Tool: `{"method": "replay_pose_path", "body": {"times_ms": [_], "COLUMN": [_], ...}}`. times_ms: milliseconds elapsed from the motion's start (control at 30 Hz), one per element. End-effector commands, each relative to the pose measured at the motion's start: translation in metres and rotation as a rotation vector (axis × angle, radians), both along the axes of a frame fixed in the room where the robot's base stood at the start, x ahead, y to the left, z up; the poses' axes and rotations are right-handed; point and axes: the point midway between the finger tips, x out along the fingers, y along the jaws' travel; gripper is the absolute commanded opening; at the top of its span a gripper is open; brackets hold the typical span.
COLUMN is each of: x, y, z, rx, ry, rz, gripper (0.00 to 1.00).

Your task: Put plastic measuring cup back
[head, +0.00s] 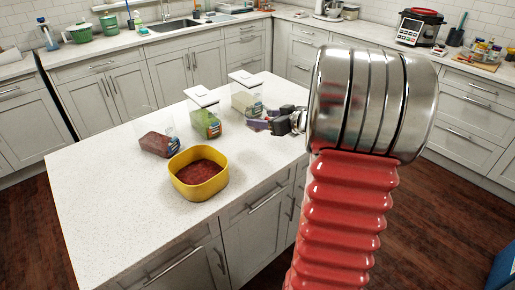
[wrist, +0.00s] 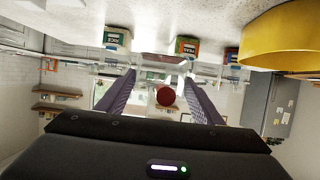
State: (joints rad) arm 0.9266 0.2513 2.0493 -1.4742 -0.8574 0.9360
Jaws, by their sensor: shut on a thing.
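My gripper (head: 260,124) is above the right side of the white island, near the pale-filled canister. In the wrist view its two fingers (wrist: 160,77) stand apart with a clear, faintly pink thing between their tips, which seems to be the plastic measuring cup (wrist: 165,60). Its outline is hard to make out, and it can barely be told in the head view. A clear canister with dark red contents (head: 158,142) lies at the island's left, with no white lid visible on it. A yellow bowl (head: 186,190) holding dark red contents stands in front of it.
A green-filled canister (head: 206,122) and a pale-filled canister (head: 246,101), both with white lids, stand on the island (head: 95,190). The island's front left is clear. A sink and a pressure cooker (head: 417,27) are on the back counters. A small red disc (wrist: 166,97) shows between my fingers.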

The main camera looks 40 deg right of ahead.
Motion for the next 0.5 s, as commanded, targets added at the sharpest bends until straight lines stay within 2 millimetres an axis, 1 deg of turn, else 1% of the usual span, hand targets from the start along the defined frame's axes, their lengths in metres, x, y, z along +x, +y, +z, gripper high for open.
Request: {"method": "replay_pose_path", "body": {"times_ms": [67, 167, 300, 400, 500], "x": [0.001, 0.001, 0.001, 0.001, 0.002], "y": [0.001, 0.002, 0.002, 0.002, 0.002], "z": [-0.005, -0.017, -0.041, -0.054, -0.061], "rx": [0.002, 0.004, 0.006, 0.004, 0.002], "ry": [0.001, 0.002, 0.003, 0.002, 0.001], "rz": [0.002, 0.004, 0.003, 0.004, 0.005], "gripper": [0.31, 0.31, 0.31, 0.31, 0.31]}}
